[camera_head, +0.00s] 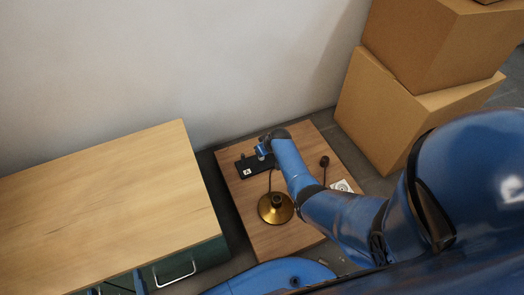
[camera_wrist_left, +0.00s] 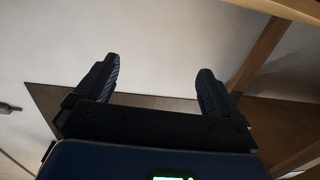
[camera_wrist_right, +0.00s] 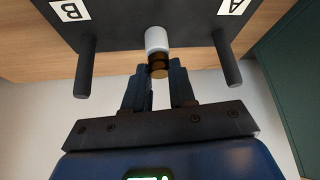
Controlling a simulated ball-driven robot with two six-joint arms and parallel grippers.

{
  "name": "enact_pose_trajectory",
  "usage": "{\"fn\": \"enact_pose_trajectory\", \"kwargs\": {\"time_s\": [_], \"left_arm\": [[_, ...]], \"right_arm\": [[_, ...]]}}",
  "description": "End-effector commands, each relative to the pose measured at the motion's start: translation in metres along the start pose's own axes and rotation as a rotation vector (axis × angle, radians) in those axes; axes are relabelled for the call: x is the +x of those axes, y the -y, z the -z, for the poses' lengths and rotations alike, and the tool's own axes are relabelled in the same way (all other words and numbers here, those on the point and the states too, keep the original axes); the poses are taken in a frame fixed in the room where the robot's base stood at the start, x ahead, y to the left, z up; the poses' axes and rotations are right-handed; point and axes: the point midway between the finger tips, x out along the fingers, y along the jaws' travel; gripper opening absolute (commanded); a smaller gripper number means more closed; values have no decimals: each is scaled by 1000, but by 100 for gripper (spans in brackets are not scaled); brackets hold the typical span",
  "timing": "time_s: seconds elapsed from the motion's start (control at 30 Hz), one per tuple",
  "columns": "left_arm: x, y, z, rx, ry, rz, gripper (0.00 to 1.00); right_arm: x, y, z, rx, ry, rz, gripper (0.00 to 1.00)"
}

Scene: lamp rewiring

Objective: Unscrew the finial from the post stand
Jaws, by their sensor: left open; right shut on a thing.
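The black post stand (camera_head: 246,168) lies at the back left of the low wooden table and carries a letter label. In the right wrist view its black plate (camera_wrist_right: 145,18) shows two dark pegs and, between them, a pale post (camera_wrist_right: 156,38) with a small brass finial (camera_wrist_right: 158,70). My right gripper (camera_wrist_right: 160,76) is shut on the finial, one finger on each side. In the head view my right arm hides part of the stand. My left gripper (camera_wrist_left: 162,82) is wide open and empty. Its fingertips show at the bottom edge of the head view (camera_head: 116,287), by the cabinet's drawer.
A brass lamp base (camera_head: 276,211) stands on the low table (camera_head: 262,238), left of my right arm. A wood-topped cabinet (camera_head: 105,195) stands left; cardboard boxes (camera_head: 405,110) are stacked right.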

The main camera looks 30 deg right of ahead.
Motion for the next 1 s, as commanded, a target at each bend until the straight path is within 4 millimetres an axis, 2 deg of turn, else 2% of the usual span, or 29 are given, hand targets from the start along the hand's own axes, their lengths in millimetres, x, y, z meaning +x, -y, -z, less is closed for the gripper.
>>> {"fn": "enact_pose_trajectory", "kwargs": {"time_s": [0.53, 0.87, 1.0], "left_arm": [[0, 0, -8, 0, 0, 0, 97], [1, 0, -43, 0, -2, 0, 97], [5, 0, -47, 0, -40, 1, 97]], "right_arm": [[2, -1, 0, -66, -1, 38, 0], [6, -4, -1, -356, -3, 204, 0], [6, -4, 0, -504, -3, 289, 0]]}}
